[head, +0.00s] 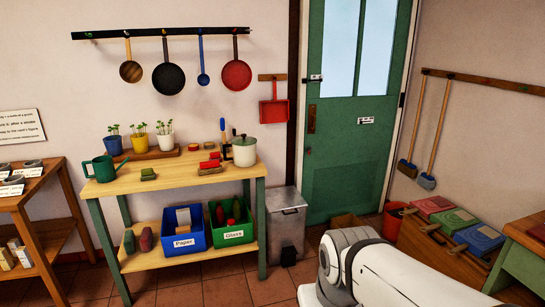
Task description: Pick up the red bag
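I cannot make out for certain which thing is the red bag. A small dull red, upright lump (145,239) stands on the lower shelf of the wooden table, beside a similar green one (129,241). Small red pieces (210,164) lie on the tabletop near a white pot. A flat red thing with a handle, like a dustpan (274,112), hangs on the wall left of the door. My gripper is not in view; only part of my white arm shows at the lower right.
The table (190,178) carries a green watering can (103,169), potted seedlings and the white pot (244,152). Blue (184,242) and green (231,237) boxes stand below. A grey bin (287,222) stands right of it. Tiled floor (232,291) is clear in front.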

